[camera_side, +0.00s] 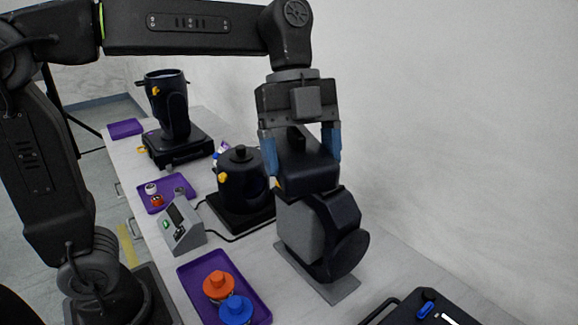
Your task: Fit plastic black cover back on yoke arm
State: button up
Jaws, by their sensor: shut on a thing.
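My gripper (300,158), with blue fingertips, points down right of the table's middle. It is shut on a dark, boxy piece, seemingly the black plastic cover (308,171). The cover sits directly over the top of a black and grey unit, seemingly the yoke arm (301,230), which stands on a grey plate (348,282). Cover and unit overlap in this view, and I cannot tell whether they touch or the cover is seated. The cover's underside is hidden.
A black par can (235,182) stands just left, close to my gripper. Another stands on a black base (177,146) farther back. A grey control box (181,224) and a purple tray (257,300) with orange and blue knobs are nearer. A black case (400,315) lies front right.

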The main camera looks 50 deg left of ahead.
aim_at(309, 136)
jog(key=w+a+n+t, duration=0.1)
jog(key=n, duration=0.2)
jog(key=w+a+n+t, duration=0.1)
jog(key=n, duration=0.2)
jog(key=w+a+n+t, duration=0.1)
jog(key=w+n, duration=0.1)
jog(key=n, duration=0.1)
jog(key=shift+t, duration=0.3)
jog(key=w+a+n+g+y, duration=0.1)
jog(key=w+a+n+y, duration=0.45)
jog(key=n, duration=0.95)
jog(key=w+a+n+g+y, duration=0.1)
jog(key=w+a+n+y, duration=0.5)
jog(key=n, duration=1)
jog(key=shift+s+a+f+h, duration=0.2)
jog(key=shift+f+h, duration=0.25)
jog(key=shift+f, duration=1.4)
jog(key=shift+s+a+f+h, duration=0.2)
jog(key=shift+f+h, duration=0.25)
jog(key=shift+f, duration=1.45)
jog(key=shift+s+a+f+h, duration=0.15)
jog(key=shift+f+h, duration=0.3)
jog(key=shift+f, duration=1.4)
jog(key=shift+a+f, duration=0.1)
jog(key=shift+f, duration=1.3)
jog(key=o, duration=0.9)
